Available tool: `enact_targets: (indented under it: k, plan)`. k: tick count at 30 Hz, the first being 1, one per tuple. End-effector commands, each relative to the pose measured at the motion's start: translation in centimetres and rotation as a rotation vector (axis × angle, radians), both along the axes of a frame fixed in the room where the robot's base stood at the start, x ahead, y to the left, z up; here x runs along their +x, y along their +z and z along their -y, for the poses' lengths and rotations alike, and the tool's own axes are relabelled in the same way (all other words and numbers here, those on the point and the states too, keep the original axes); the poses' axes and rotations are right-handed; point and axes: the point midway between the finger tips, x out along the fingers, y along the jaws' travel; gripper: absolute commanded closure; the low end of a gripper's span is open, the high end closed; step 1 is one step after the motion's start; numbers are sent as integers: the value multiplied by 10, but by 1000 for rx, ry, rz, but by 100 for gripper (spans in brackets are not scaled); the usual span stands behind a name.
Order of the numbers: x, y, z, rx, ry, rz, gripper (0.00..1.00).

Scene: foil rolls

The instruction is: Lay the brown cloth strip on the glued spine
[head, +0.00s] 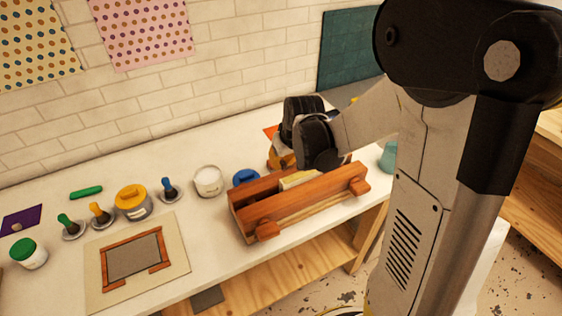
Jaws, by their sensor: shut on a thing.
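My gripper (318,150) is a dark shape above the far side of a wooden press (300,207). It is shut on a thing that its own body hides. A pale block (298,179) shows between the press's two wooden bars, partly behind the front bar. I cannot tell from here whether its top edge is the glued spine. I cannot make out the brown cloth strip. Whether the held thing touches the block cannot be told.
An orange-brown item (281,157) sits behind the press, partly hidden by my gripper. A framed board (134,258) lies front left. A teal cup (388,157) stands right of the press.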

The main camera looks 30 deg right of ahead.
Motion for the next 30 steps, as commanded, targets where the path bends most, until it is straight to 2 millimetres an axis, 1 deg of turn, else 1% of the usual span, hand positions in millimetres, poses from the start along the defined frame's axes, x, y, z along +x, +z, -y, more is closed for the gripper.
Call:
enact_targets:
  k: [1,12,15,19,30]
  plan:
    - [0,-6,0,0,0,0,99]
    - [0,-46,0,0,1,0,99]
    - [0,-53,0,0,1,0,99]
    - [0,-57,0,0,1,0,99]
    - [0,-56,0,0,1,0,99]
